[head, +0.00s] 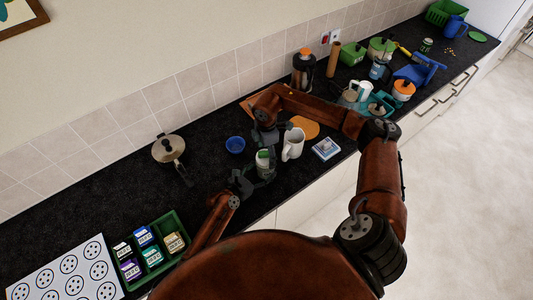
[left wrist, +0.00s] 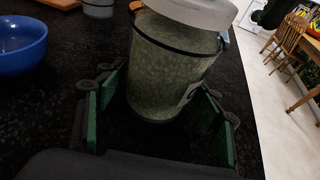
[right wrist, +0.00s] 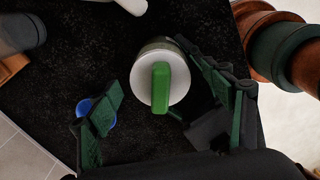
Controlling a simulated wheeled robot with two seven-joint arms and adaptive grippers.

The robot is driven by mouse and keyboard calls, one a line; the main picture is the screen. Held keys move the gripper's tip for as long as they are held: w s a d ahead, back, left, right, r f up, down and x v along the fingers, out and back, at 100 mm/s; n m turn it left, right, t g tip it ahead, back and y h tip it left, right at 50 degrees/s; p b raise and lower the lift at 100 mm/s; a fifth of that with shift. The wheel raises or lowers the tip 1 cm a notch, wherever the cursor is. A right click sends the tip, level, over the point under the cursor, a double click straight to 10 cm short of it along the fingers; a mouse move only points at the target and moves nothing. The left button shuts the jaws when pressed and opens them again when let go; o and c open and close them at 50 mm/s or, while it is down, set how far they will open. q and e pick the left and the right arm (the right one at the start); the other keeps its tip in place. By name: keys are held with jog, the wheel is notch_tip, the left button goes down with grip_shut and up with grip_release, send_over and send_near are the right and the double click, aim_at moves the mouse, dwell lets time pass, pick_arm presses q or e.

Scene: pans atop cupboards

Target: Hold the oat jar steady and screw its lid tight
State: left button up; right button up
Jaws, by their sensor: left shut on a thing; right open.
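The oat jar (head: 263,159) stands on the dark counter in front of me. In the left wrist view the clear jar (left wrist: 168,70) is full of pale oats and has a dark band near its top. Its white lid (left wrist: 195,11) sits on the mouth; how tightly cannot be told. From above, the lid (right wrist: 148,91) shows a green bar handle (right wrist: 161,86). My left gripper (left wrist: 160,108) is shut on the jar's body, one green pad on each side. My right gripper (right wrist: 155,84) is open above the jar, its fingers apart on either side of the lid.
A blue bowl (head: 235,144) stands left of the jar, a white mug (head: 293,144) close on its right. A small box (head: 326,149) lies near the front edge. A pan (head: 168,150) and a green crate (head: 173,241) are farther left. Counter between pan and bowl is clear.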

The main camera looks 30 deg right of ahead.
pick_arm(q)
jog(key=shift+c, duration=0.2)
pick_arm(e)
notch_tip(320, 180, up, 12)
dwell(0.4)
pick_arm(q)
jog(key=o, duration=1.1)
jog(key=shift+o, duration=0.3)
jog(key=o, duration=0.5)
jog(key=shift+o, duration=0.2)
jog(key=shift+c, duration=0.3)
jog(key=c, duration=0.6)
